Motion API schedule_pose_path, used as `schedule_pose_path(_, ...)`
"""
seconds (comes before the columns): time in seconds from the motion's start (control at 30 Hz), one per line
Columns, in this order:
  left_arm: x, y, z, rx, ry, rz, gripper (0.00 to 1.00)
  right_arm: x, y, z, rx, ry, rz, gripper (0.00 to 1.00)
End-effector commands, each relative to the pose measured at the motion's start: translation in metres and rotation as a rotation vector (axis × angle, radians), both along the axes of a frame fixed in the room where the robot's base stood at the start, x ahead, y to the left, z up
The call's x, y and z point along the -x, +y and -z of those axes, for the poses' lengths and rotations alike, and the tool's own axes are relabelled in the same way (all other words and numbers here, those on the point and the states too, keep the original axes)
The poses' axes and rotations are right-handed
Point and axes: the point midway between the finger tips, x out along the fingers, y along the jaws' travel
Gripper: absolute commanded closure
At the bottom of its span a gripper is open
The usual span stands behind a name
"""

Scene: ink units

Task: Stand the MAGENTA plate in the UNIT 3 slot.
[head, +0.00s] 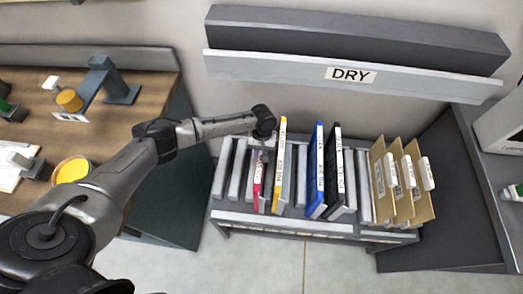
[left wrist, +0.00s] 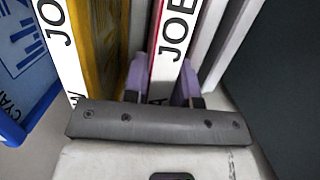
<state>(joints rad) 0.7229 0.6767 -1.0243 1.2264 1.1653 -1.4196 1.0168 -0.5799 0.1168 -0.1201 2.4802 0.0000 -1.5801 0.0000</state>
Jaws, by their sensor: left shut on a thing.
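The magenta plate (head: 257,188) stands upright between grey dividers in the left half of the rack, its white label facing front. My left gripper (head: 264,152) reaches down over it from above. In the left wrist view, the purple fingers of the left gripper (left wrist: 165,82) are shut on the magenta plate (left wrist: 153,45), one on each side. The rack (head: 330,226) has a strip of small labels along its front, too small to read, so I cannot tell which slot is UNIT 3. How deep the plate sits is unclear. My right gripper is not in view.
A yellow plate (head: 279,165) stands close right of the magenta one. A blue plate (head: 316,170) and a black plate (head: 336,172) stand further right, then cardboard folders (head: 402,180). A DRY sign (head: 351,75) hangs above. A wooden desk (head: 112,125) is at left.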

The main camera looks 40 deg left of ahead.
Motion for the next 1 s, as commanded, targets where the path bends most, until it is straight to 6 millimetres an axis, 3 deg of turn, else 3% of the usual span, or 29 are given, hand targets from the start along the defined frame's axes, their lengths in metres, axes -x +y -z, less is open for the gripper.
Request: schedule_pose_path(1.0, -0.0004, -0.0002, 0.0068, 0.002, -0.001, 0.0, 1.0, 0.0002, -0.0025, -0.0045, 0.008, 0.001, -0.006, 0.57)
